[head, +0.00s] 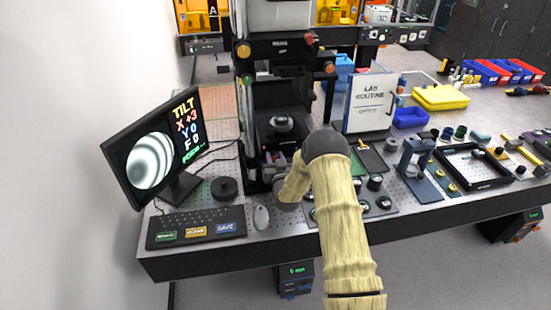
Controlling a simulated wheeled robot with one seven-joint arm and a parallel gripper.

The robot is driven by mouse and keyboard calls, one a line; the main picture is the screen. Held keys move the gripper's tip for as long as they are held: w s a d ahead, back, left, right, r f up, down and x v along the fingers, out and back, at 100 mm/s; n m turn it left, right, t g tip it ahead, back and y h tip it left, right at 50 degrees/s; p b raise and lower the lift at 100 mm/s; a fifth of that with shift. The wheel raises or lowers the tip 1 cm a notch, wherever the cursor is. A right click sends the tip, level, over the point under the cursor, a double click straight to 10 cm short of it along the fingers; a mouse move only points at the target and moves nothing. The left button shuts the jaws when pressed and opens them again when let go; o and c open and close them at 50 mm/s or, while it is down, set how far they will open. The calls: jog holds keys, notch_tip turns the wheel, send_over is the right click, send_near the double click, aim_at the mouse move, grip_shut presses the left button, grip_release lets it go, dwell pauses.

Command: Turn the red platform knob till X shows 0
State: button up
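The monitor (153,150) at the left shows a round fringe pattern beside the text TILT, X +3, Y 0 and F 0. The interferometer (246,125) is a tall black frame, with a round dark part (281,123) on its stage. A small reddish patch (268,157) shows low in the frame, beside my bent arm; I cannot tell if it is the red platform knob. My arm, in a cream sleeve, reaches to the frame's lower front. My gripper (287,206) is mostly hidden at the arm's end, and its fingers cannot be made out.
A keyboard (196,228) with coloured keys, a mouse (261,217) and a dark round puck (224,188) lie at the front left. Orange-red knobs (243,50) sit higher on the frame. A LAB ROUTINE sign (370,101), bins and several small parts fill the bench's right side.

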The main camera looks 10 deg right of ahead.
jog(key=shift+f+n+b, duration=0.1)
jog(key=shift+n+b, duration=0.2)
jog(key=shift+b, duration=0.35)
jog(key=shift+c, duration=0.2)
jog(key=n+b, duration=0.1)
jog(key=b, duration=0.2)
jog(key=shift+a+f, duration=0.1)
jog(key=shift+f, duration=0.05)
jog(key=shift+n+b, duration=0.9)
jog(key=shift+b, duration=0.25)
jog(key=n+b, duration=0.2)
jog(key=b, duration=0.2)
jog(key=shift+n, duration=0.3)
jog(key=shift+n+b, duration=0.5)
jog(key=o, duration=1)
jog(key=shift+s+r, duration=0.15)
jog(key=shift+r, duration=0.1)
